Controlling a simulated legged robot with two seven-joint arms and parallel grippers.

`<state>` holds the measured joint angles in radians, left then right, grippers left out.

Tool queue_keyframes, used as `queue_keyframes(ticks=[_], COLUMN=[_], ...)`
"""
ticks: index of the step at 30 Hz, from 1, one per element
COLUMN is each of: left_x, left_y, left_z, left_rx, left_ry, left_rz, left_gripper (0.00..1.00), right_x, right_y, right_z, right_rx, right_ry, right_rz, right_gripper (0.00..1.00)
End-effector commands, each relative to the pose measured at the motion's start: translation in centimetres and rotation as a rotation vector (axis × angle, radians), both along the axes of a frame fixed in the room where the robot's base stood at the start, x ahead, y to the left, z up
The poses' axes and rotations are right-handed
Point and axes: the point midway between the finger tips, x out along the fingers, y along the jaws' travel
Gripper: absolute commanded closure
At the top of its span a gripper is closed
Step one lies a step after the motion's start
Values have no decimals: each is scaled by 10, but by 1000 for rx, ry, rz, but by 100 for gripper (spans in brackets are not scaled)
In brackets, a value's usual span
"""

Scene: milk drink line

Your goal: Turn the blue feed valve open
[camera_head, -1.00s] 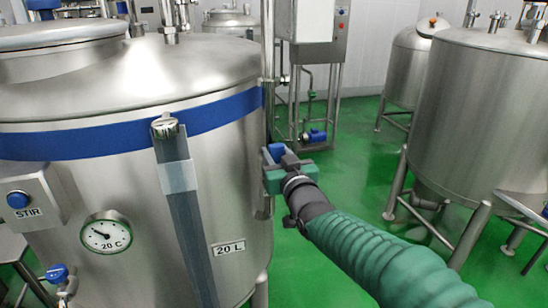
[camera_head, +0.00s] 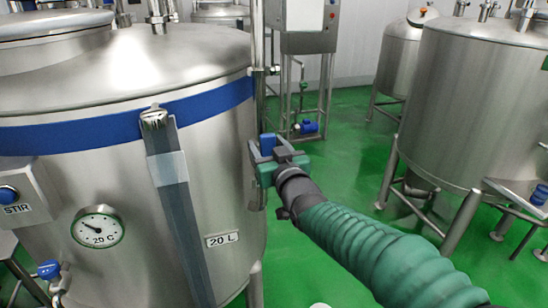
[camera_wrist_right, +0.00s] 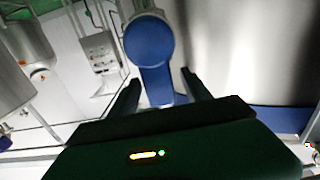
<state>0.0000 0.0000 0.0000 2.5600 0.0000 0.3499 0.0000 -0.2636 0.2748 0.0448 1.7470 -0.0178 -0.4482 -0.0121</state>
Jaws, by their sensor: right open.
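The blue valve handle (camera_head: 267,143) is at the right side of the large steel tank (camera_head: 120,85), partly hidden by my right gripper (camera_head: 266,153). In the right wrist view the handle (camera_wrist_right: 149,45) has a round blue end and a flat blue arm that runs down between the two fingers of my right gripper (camera_wrist_right: 160,82). The fingers are open, one on each side of the handle's lower part, with gaps visible. The valve's pipe and body are hidden. My left gripper is out of view.
The tank carries a STIR button (camera_head: 9,194), a dial gauge (camera_head: 98,230) and a grey vertical strip (camera_head: 175,205). Another blue valve (camera_head: 49,270) is at lower left. A second tank (camera_head: 475,105) stands right; green floor (camera_head: 352,150) lies open between.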

Motion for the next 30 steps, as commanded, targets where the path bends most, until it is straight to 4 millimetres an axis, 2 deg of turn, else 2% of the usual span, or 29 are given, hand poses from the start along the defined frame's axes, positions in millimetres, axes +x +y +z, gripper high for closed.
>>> queue_keyframes(ticks=[5,12,16,21,30], left_x=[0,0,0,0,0], left_y=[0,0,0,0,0], left_z=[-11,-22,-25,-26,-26], left_rx=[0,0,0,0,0], left_ry=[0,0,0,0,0], left_rz=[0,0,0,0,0], left_gripper=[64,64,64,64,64], right_x=[-37,-105,-133,-152,-153], right_y=[-12,-33,-42,-48,-49], right_z=[-1,-2,-2,-2,-2], right_rx=[0,-1,-2,-2,-2], right_ry=[-3,-3,-1,3,4], right_rz=[0,0,1,1,1], right_gripper=[44,44,44,44,44])
